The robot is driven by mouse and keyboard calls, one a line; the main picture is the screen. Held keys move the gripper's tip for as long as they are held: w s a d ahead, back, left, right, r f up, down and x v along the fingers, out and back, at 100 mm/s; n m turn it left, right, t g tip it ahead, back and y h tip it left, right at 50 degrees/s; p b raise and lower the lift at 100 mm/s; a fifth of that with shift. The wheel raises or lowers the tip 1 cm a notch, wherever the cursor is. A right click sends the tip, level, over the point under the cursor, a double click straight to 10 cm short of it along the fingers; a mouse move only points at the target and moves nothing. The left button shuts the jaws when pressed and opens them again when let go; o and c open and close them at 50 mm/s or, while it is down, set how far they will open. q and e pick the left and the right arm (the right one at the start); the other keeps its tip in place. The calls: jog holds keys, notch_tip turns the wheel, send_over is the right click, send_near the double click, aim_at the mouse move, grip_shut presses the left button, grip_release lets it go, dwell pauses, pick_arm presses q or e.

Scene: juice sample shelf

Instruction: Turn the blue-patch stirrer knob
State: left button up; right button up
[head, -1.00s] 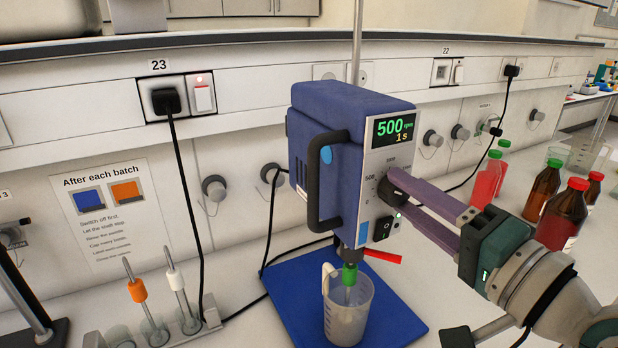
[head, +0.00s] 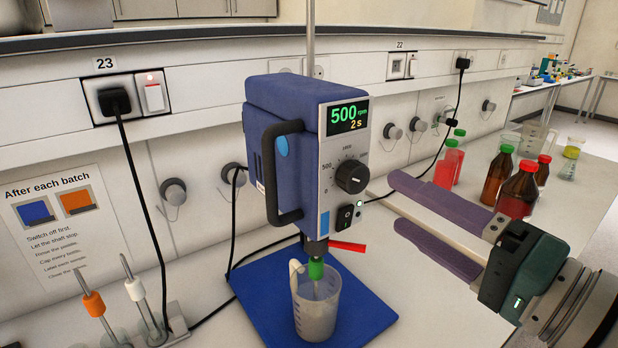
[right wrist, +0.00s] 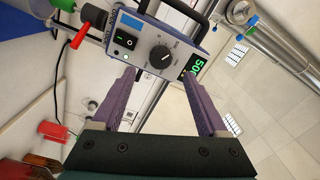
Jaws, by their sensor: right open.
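The blue stirrer (head: 290,150) stands at the middle of the head view, with a blue patch on its face and display reading 500 rpm, 2 s. Its black knob (head: 351,176) is on the front panel, above the rocker switch (head: 345,217). My right gripper (head: 392,204) is open and empty, its purple fingers pointing at the panel, to the right of the knob and apart from it. In the right wrist view the knob (right wrist: 160,57) lies between and beyond the fingertips. My left gripper is not in view.
A beaker (head: 316,308) stands on the stirrer's blue base (head: 255,305), under the green-collared shaft. A red lever (head: 347,246) sticks out below the head. Bottles (head: 517,190) stand behind my right gripper. Stirring rods (head: 95,303) stand in a rack at left.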

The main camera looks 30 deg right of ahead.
jog(key=s, duration=0.3)
jog(key=shift+s+d, duration=0.15)
dwell(0.4)
jog(key=s+a+f+n+g+y, duration=0.25)
jog(key=a+f+n+g, duration=0.45)
jog(key=a+n, duration=0.35)
jog(key=s+d+f+n+g+h, duration=0.3)
jog(key=s+f+n+g+h, duration=0.1)
jog(key=s+g, duration=0.3)
notch_tip(320, 180, up, 26)
jog(key=s+p, duration=0.1)
jog(key=p, duration=2.3)
jog(key=shift+f+g+p, duration=0.2)
jog(key=shift+g+p, duration=0.1)
